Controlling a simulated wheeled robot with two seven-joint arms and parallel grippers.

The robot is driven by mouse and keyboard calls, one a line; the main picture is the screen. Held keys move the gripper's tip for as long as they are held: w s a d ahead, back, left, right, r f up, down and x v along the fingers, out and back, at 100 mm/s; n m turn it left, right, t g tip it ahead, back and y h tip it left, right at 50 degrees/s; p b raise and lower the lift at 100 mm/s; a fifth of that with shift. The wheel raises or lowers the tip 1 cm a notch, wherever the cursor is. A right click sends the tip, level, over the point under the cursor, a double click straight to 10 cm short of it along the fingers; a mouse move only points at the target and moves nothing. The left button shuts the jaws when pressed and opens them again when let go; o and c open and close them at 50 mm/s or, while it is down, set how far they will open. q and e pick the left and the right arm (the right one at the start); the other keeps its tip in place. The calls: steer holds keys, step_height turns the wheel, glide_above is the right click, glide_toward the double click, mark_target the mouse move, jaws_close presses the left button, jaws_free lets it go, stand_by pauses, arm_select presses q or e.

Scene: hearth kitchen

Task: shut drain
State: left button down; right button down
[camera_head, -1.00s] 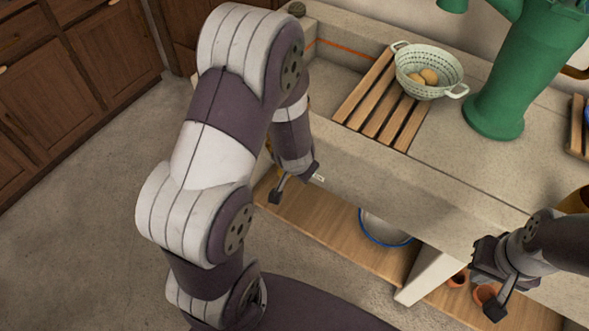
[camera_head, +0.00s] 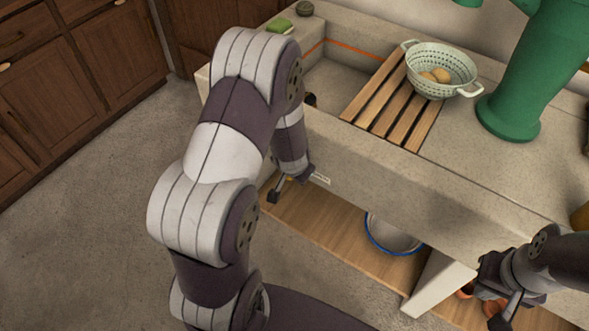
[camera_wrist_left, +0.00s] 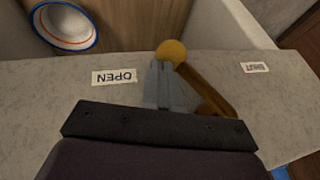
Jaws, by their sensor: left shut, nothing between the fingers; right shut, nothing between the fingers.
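In the left wrist view a brass lever (camera_wrist_left: 206,93) with a round yellow knob (camera_wrist_left: 173,51) is mounted at the stone sink front. The knob end lies between an OPEN label (camera_wrist_left: 114,77) and a SHUT label (camera_wrist_left: 255,67). My left gripper (camera_wrist_left: 164,68) is shut and empty, its fingertips right at the knob, on the OPEN side of the lever; I cannot tell if they touch. In the head view my left gripper (camera_head: 275,190) is low at the sink front. My right gripper (camera_head: 500,318) is shut and empty at the lower right. The drain itself is hidden.
The sink basin (camera_head: 345,84) is partly covered by a wooden slatted rack (camera_head: 391,106). A blue-rimmed bowl (camera_head: 389,238) sits on the lower shelf (camera_head: 320,222). Floor at left is clear.

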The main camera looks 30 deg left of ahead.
arm_select(q)
steer(key=a+f+y+p, duration=0.1)
steer(key=y+p, duration=0.1)
steer(key=p, duration=0.1)
steer(key=a+f+m+y+p, duration=0.1)
steer(key=f+y+p, duration=0.1)
steer(key=p, duration=0.1)
steer(key=shift+a+t+y, duration=0.15)
steer(key=shift+t+y, duration=0.15)
steer(key=shift+y, duration=0.1)
steer(key=shift+a+f+m+y+b, duration=0.4)
steer(key=shift+a+y, duration=0.2)
steer(key=shift+y, duration=0.3)
steer(key=a+y, duration=0.1)
steer(key=a+t+y+b, duration=0.1)
steer(key=a+y, duration=0.1)
steer(key=shift+w+a+f+m+y+b, duration=0.2)
steer(key=shift+a+f+m+y+b, duration=0.1)
steer(key=shift+f+m+b, duration=0.1)
steer(key=shift+a, duration=0.1)
